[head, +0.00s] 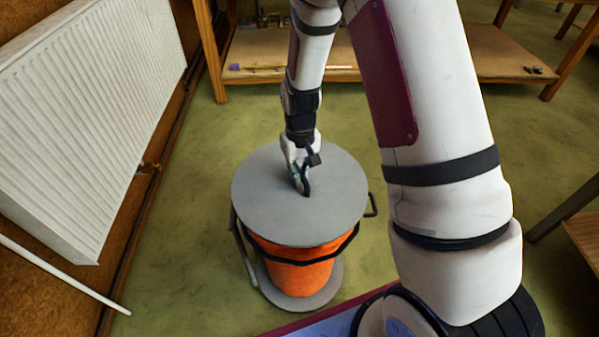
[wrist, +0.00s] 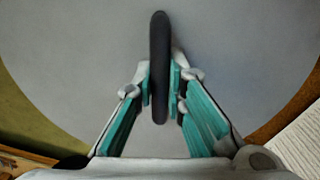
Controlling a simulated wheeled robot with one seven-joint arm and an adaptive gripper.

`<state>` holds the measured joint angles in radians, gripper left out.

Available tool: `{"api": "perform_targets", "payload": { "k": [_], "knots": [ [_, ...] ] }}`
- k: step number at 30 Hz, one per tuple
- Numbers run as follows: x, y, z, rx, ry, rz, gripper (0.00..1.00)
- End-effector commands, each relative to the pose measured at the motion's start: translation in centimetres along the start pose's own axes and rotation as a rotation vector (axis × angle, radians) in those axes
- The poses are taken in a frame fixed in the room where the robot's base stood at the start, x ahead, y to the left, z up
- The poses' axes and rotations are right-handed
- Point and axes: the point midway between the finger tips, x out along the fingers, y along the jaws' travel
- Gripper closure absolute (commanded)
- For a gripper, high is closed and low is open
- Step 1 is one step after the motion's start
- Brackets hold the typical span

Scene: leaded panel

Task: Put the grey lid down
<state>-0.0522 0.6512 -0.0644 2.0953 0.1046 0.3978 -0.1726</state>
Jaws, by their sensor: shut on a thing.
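The grey lid (head: 262,210) is a flat round disc lying over the top of an orange bin (head: 302,272) in the head view. It covers the opening, so the inside of the bin is hidden. Whether the lid rests on the rim or hangs just above it I cannot tell. My gripper (head: 304,186) points down at the middle of the lid. In the wrist view my gripper (wrist: 161,88) is shut on the lid's black handle (wrist: 160,45), one finger on each side. The grey lid (wrist: 80,50) fills most of that view.
The bin has a dark band, side handles and a grey round base (head: 330,283). A white radiator (head: 95,110) is on the wall at left, with a white pipe (head: 60,272) below it. A wooden bench (head: 400,60) stands behind. Green floor is clear around the bin.

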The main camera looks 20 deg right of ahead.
Motion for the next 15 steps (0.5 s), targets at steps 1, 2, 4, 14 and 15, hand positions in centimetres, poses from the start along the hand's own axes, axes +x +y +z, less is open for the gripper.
{"api": "perform_targets", "payload": {
  "k": [1, 2, 4, 14, 15],
  "knots": [
    [0.6, 0.0, 0.0, 0.000, -0.001, 0.000, 1.00],
    [0.9, 0.0, 0.0, 0.000, -0.001, 0.000, 1.00],
    [1.6, 0.0, 0.0, 0.000, -0.001, 0.000, 1.00],
    [5.0, 0.0, -0.1, 0.000, 0.000, 0.000, 1.00],
    [5.2, 0.0, 0.0, 0.000, 0.000, 0.000, 1.00]
  ]
}}
